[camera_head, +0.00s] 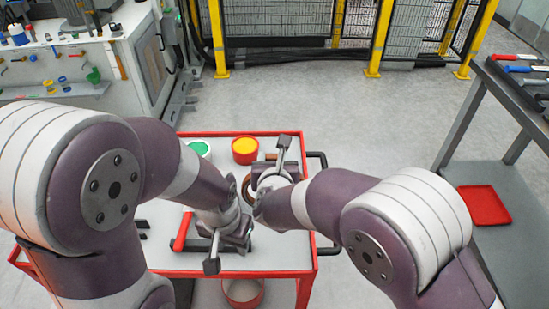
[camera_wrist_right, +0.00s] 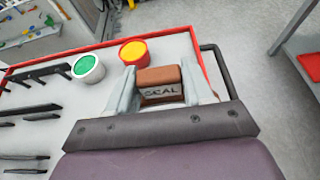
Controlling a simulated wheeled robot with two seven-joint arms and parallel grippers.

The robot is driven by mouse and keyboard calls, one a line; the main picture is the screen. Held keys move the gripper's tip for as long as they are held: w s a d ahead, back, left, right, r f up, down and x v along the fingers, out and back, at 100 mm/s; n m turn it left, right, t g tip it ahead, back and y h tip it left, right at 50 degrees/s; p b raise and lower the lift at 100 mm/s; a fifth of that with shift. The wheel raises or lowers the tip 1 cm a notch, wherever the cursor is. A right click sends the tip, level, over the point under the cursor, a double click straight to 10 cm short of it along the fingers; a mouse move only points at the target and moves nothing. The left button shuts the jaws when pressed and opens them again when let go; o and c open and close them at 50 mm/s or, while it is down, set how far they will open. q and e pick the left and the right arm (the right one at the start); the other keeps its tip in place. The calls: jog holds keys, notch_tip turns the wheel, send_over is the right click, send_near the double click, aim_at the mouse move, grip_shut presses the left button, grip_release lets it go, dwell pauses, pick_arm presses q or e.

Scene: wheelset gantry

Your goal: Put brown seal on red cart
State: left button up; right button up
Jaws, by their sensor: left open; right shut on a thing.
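The brown seal (camera_wrist_right: 160,76) is a small brown block with a dark "SEAL" label in the right wrist view. It sits between the two grey fingers of my right gripper (camera_wrist_right: 161,92), which is shut on it. The red cart (camera_head: 240,273) has a light top with a red rim, also in the right wrist view (camera_wrist_right: 62,53). My right gripper (camera_head: 272,166) is over the cart's right part in the head view. I cannot tell whether the seal touches the cart top. My left gripper (camera_head: 228,243) is open over the cart's middle.
A yellow-filled red tub (camera_head: 245,150) and a green-filled white tub (camera_head: 199,149) stand at the cart's back. Black tools (camera_wrist_right: 35,113) lie to the left on the top. A table (camera_head: 510,90) with a red tray (camera_head: 484,205) on its lower shelf stands right.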

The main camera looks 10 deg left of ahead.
jog(key=shift+f+b, duration=0.15)
jog(key=shift+b, duration=0.2)
jog(key=o, duration=1.1)
jog(key=shift+r+p, duration=0.2)
jog(key=shift+p, duration=0.1)
jog(key=shift+s+r, duration=0.1)
jog(key=shift+s, duration=0.15)
jog(key=b+v, duration=0.2)
jog(key=v, duration=1)
jog(key=w+d+f+n+g, duration=0.1)
jog(key=d+f+n+g, duration=0.25)
jog(key=d+n, duration=0.6)
jog(key=w+d+f+n+g, duration=0.1)
jog(key=d+f+n+g, duration=0.35)
jog(key=n, duration=0.75)
jog(key=s+d+f+n+g+h, duration=0.1)
jog(key=s+d+n, duration=0.2)
jog(key=d+n, duration=0.1)
jog(key=s+d+f+n+g+h, duration=0.1)
jog(key=s+d+f+n, duration=0.1)
jog(key=d, duration=0.4)
jog(key=s+d+f+n+g+h, duration=0.1)
jog(key=s+d+n+g, duration=0.1)
jog(key=s+d+n, duration=0.3)
jog(key=shift+d+f+n+h, duration=0.3)
jog(key=shift+f+n, duration=0.05)
jog(key=shift+f, duration=0.05)
